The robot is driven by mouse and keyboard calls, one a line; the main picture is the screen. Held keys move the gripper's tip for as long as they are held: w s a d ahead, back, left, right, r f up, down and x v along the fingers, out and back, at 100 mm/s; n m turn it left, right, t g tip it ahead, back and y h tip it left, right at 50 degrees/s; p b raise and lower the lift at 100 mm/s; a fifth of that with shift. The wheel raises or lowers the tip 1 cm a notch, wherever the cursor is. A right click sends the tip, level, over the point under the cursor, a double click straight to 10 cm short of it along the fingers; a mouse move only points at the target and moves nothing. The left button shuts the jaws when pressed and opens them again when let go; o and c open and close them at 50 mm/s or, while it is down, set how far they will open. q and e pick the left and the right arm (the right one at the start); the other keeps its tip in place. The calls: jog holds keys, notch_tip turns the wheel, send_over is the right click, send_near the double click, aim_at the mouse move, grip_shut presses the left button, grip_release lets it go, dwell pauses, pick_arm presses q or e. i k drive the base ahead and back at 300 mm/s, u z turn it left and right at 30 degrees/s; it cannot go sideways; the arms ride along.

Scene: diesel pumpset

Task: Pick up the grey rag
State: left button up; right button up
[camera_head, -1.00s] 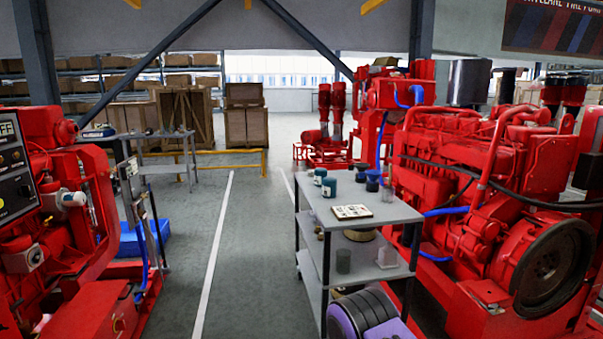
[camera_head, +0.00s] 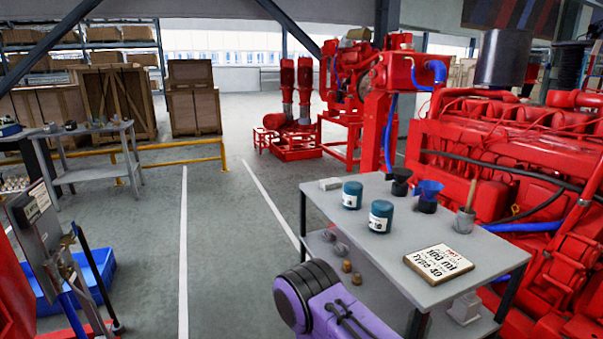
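A small pale grey, flat, block-like item (camera_head: 330,184) lies at the far left corner of the grey cart's top (camera_head: 385,250). It may be the folded grey rag, but it is too small to be sure. Neither of my grippers is in view. A purple and black link of one of my arms shows at the bottom centre, in front of the cart, and hides part of its lower shelf.
A red engine (camera_head: 520,150) stands right behind. Floor left of the cart is clear.

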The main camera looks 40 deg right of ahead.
aim_at(332, 183)
jog(key=i, duration=1.6)
jog(key=z, duration=1.6)
